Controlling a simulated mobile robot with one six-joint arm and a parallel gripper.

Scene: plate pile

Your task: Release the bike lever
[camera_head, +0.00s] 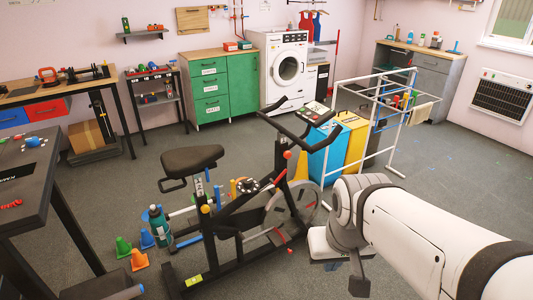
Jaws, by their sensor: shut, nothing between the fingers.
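A black exercise bike (243,205) stands upright on the grey floor in the middle of the view, with its saddle (192,159) at the left and handlebars at the upper right. A small red knob (287,155) sits on the bike's front post, and a red lever-like part (280,177) shows just below it. I cannot tell for sure which is the lever. My gripper (359,285) is low, to the right of the bike and apart from it. It is shut and empty, partly hidden by my white arm.
A white drying rack (385,130) and blue and yellow bins (325,152) stand behind the bike. Small cones (138,260) and a bottle (159,226) are on the floor at left. A dark table (50,185) stands at far left. Floor at right is clear.

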